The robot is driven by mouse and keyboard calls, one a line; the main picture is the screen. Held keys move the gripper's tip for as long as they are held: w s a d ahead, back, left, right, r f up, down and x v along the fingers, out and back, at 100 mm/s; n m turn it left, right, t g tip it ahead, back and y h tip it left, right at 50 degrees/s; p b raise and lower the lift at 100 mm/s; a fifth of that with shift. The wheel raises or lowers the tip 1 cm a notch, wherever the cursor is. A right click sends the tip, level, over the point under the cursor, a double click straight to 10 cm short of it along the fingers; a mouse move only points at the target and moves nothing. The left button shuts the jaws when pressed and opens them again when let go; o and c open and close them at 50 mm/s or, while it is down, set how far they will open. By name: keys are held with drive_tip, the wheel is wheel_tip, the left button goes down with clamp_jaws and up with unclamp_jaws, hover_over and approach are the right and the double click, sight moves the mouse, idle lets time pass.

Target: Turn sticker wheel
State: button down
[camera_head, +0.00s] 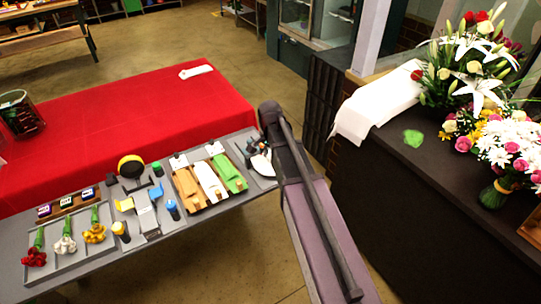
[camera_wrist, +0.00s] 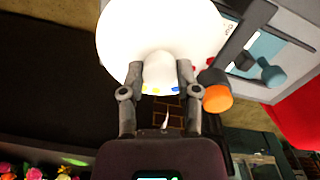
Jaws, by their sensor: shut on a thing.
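The sticker wheel (camera_head: 262,164) is a white disc at the right end of the grey table, partly hidden by my arm in the head view. In the wrist view the white wheel (camera_wrist: 160,30) fills the upper middle, with small blue and yellow patches along its near edge. My gripper (camera_wrist: 160,74) has one finger on each side of a narrower white part of the wheel and is shut on it. In the head view my gripper (camera_head: 256,146) is small and dark against the wheel, and its fingertips are hard to make out.
Left of the wheel lie orange, white and green wraps (camera_head: 207,184), then a yellow-black round thing (camera_head: 131,166) and flowers in a tray (camera_head: 66,240). A red-covered table (camera_head: 130,110) stands behind. A dark counter (camera_head: 430,200) with bouquets is at right. An orange-ended cylinder (camera_wrist: 217,97) is close beside my right finger.

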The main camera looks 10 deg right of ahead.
drive_tip(key=n, duration=0.4)
drive_tip(key=shift+n, duration=0.3)
drive_tip(key=n, duration=0.4)
drive_tip(key=shift+s+n, duration=0.1)
drive_tip(key=shift+n, duration=0.2)
drive_tip(key=n, duration=0.4)
drive_tip(key=shift+n, duration=2.2)
drive_tip(key=shift+c, duration=1.7)
unclamp_jaws()
